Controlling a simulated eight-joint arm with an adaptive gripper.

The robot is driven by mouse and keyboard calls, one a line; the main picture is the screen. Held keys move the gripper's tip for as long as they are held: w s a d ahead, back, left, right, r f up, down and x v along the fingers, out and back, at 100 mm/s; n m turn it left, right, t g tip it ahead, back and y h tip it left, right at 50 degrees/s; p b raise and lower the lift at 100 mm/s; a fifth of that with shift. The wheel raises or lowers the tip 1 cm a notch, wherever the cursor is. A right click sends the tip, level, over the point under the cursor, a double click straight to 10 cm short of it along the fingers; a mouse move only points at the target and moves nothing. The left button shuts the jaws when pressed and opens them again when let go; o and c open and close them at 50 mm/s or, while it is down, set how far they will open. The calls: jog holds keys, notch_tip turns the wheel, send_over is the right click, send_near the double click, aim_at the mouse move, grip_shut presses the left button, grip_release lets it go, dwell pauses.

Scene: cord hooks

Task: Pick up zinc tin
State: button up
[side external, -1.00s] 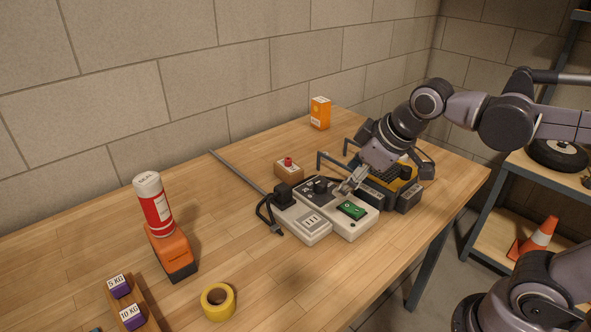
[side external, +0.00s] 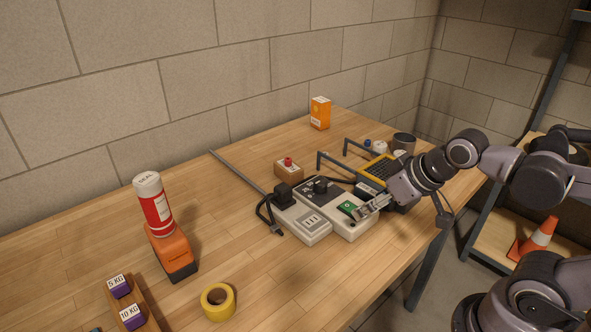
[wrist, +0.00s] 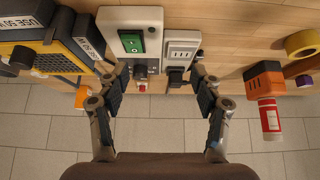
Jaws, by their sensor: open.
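A plain dark grey cylinder (side external: 404,143) stands upright at the back right of the table in the side view. It looks like the zinc tin, but I can read no label on it. I cannot make it out in the wrist view. My gripper (side external: 373,207) is over the front right of the pale socket box, in front of the grey cylinder and well apart from it. In the wrist view my gripper (wrist: 160,92) has its two fingers spread, with nothing held between them.
The socket box with a green switch (side external: 349,208) lies below my gripper. A yellow-and-black device (side external: 380,170) with raised metal bars stands between it and the cylinder. Small blue (side external: 367,142) and white (side external: 380,147) items sit beside the cylinder.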

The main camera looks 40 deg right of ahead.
dwell(0.4)
jog(key=o, duration=0.7)
jog(key=w+d+r+m+g+h, duration=0.1)
jog(key=w+d+r+m+h, duration=0.1)
jog(key=w+d+r+m, duration=0.5)
jog(key=m+g+h, duration=0.2)
jog(key=m+g, duration=0.4)
jog(key=m, duration=0.5)
send_over(404, 141)
jog(key=s+a, duration=0.2)
jog(key=a, duration=0.5)
notch_tip(404, 141, down, 8)
jog(key=shift+x, duration=5.15)
